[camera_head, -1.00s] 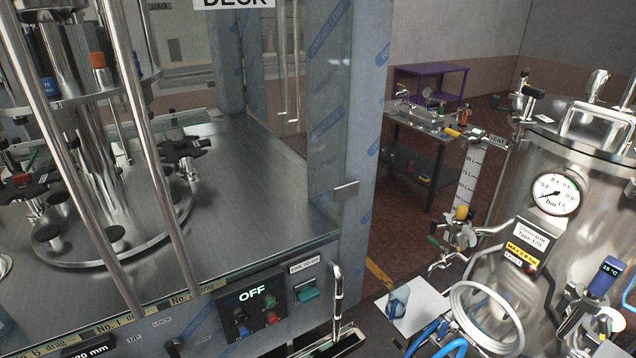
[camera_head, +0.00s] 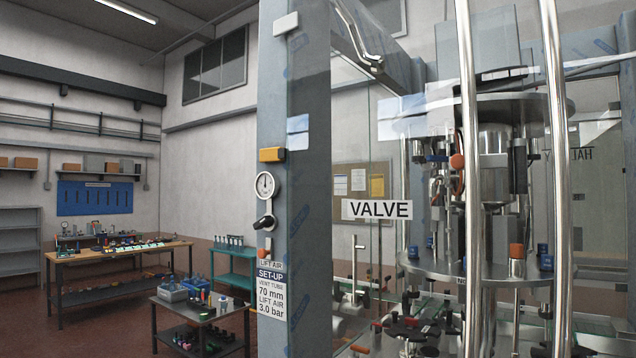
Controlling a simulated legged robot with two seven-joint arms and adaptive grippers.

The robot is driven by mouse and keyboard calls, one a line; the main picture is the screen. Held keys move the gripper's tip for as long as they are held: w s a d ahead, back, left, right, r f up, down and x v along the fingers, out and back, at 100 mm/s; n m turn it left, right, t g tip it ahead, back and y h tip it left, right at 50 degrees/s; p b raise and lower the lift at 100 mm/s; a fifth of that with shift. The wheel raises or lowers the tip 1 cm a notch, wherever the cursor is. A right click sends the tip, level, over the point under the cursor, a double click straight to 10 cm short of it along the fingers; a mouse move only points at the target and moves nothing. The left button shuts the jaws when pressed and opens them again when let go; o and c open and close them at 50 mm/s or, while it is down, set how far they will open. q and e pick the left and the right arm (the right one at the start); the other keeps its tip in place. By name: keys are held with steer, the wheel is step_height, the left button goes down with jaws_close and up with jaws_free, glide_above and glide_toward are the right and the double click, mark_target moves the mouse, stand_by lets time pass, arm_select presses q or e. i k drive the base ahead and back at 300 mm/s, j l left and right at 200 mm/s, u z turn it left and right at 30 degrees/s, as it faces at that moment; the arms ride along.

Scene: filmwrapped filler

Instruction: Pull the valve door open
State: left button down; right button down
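A white label reading VALVE (camera_head: 378,209) sits on a clear panel (camera_head: 350,150) to the right of the grey-blue post. The panel is see-through and its edges are hard to make out, so I cannot tell whether it is fully shut. Two upright polished bars (camera_head: 467,120) and (camera_head: 556,150) stand close in front at the right. Behind the clear front is a steel filler carousel (camera_head: 470,265) with round plates and valves. Neither of my grippers shows in this view.
The post (camera_head: 295,100) carries a gauge (camera_head: 265,185) and a set-up card (camera_head: 271,290). At the left stand a wooden-topped bench (camera_head: 120,250), a small dark table (camera_head: 205,315) and a teal table (camera_head: 232,262). Red-brown floor lies open between them.

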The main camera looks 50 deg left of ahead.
mark_target(392, 209)
steer(key=u, duration=1.35)
